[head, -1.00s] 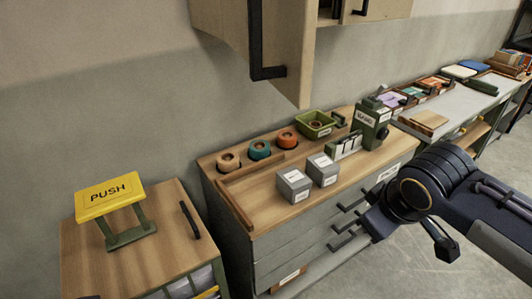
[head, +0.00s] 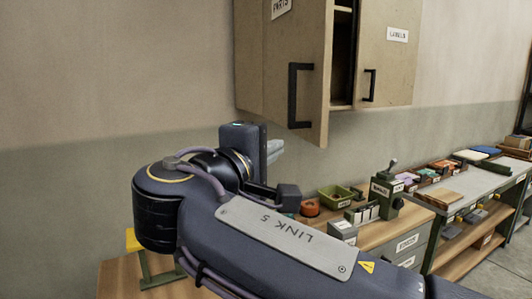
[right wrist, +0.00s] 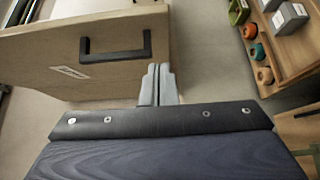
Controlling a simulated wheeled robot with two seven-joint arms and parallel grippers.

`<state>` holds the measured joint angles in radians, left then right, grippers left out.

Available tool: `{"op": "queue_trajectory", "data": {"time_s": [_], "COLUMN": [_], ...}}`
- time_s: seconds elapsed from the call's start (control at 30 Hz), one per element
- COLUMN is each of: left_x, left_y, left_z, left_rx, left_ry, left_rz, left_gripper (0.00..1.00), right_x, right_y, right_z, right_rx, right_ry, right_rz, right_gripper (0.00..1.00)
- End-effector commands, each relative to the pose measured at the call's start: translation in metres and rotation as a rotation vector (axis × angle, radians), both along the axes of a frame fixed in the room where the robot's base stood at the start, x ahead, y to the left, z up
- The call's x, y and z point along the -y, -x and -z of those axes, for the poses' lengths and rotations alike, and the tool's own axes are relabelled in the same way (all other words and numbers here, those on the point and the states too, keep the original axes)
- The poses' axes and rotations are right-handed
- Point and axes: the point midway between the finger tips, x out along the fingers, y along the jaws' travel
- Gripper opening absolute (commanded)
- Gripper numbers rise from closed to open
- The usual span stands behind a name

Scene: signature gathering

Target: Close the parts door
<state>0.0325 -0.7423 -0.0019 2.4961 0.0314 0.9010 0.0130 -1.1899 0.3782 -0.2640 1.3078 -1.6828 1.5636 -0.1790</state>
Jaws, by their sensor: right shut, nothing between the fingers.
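The parts door (head: 283,70) is the left door of the wall cabinet, with a "PARTS" label and a black handle (head: 296,95). It stands open, swung outward, with a dark gap into the cabinet beside it. In the right wrist view the door (right wrist: 100,45) fills the upper left, with its handle (right wrist: 117,46) and label showing. My right gripper (head: 276,150) is below and left of the door's handle in the head view. Its fingers (right wrist: 157,70) are shut and empty, close to the door's edge in the wrist view; contact cannot be told. My left gripper is not in view.
The other cabinet door (head: 387,55), labelled and with a black handle, is at the right. Below is a wooden bench (head: 385,235) with a green bin (head: 335,196) and a green device (head: 387,186). A grey shelf table (head: 465,190) stands further right.

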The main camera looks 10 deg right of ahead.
Motion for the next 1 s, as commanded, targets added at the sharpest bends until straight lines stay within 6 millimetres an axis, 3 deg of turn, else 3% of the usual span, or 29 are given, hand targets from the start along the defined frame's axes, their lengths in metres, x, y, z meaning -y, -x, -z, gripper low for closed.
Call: {"op": "queue_trajectory", "data": {"time_s": [0.23,0.5,1.0], "left_x": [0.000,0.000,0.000], "left_y": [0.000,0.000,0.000], "left_z": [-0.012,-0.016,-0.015], "left_rx": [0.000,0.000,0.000], "left_ry": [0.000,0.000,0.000], "left_rz": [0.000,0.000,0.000], "left_gripper": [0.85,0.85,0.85], "right_x": [0.034,0.066,0.073], "right_y": [-0.044,-0.047,-0.048], "right_z": [-0.002,-0.001,0.001], "right_rx": [-0.002,-0.001,-0.001], "right_ry": [0.000,-0.001,-0.002], "right_rz": [0.004,-0.001,-0.003], "right_gripper": [0.00,0.00,0.00]}}
